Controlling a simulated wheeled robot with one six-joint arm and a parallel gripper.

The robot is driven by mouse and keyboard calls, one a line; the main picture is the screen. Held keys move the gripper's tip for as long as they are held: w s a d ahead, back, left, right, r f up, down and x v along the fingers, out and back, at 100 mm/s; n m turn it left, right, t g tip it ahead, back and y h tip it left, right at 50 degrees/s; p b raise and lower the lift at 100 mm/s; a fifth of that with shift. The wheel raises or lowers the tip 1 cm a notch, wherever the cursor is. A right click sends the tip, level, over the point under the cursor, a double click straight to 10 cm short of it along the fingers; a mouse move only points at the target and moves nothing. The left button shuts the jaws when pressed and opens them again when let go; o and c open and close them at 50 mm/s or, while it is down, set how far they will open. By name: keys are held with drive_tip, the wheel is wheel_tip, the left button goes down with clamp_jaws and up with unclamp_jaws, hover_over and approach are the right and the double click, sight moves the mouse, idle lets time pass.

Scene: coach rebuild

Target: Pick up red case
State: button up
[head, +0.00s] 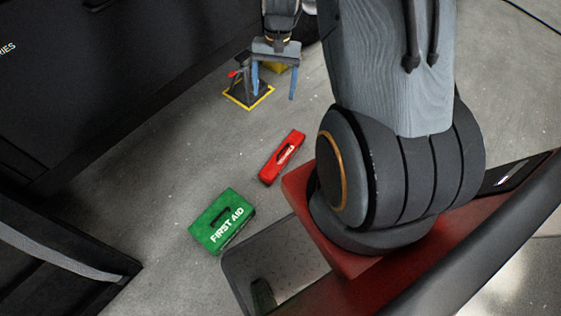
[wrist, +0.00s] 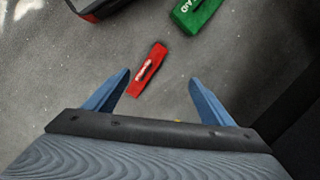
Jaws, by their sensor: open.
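The red case (head: 282,158) lies on the grey floor, with a dark handle and white lettering on it. In the wrist view the red case (wrist: 148,72) shows beyond and between the fingertips, nearer the left one. My gripper (head: 273,94) has blue fingers spread apart with nothing between them. It is above the floor, farther back than the case in the head view. In the wrist view my gripper (wrist: 159,76) is also open and not touching the case. Nothing covers the case.
A green first aid box (head: 222,221) lies on the floor near the red case. A dark yellow-edged plate (head: 262,96) with a small red-handled device stands behind, beside my gripper. A large black cabinet (head: 90,75) fills the left. Bare floor surrounds the case.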

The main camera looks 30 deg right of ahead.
drive_tip(key=w+d+f+m+y+b, duration=0.15)
drive_tip(key=f+b, duration=0.35)
drive_tip(key=f, duration=0.6)
drive_tip(key=w+d+f+m+b, duration=0.1)
drive_tip(key=w+d+f+b, duration=0.15)
drive_tip(key=f+b, duration=0.6)
drive_tip(key=m+b, duration=0.3)
drive_tip(key=b, duration=0.3)
hover_over(283, 154)
drive_tip(key=w+d, duration=0.2)
drive_tip(key=d, duration=0.1)
drive_tip(key=shift+g+y, duration=0.35)
drive_tip(key=shift+g, duration=0.05)
wheel_tip(283, 154, down, 20)
drive_tip(key=shift+a+r, duration=0.15)
drive_tip(key=shift+s+f, duration=0.1)
drive_tip(key=shift+f, duration=0.25)
drive_tip(key=shift+b+x, duration=2.05)
drive_tip(key=shift+x, duration=1.7)
drive_tip(key=shift+c, duration=0.3)
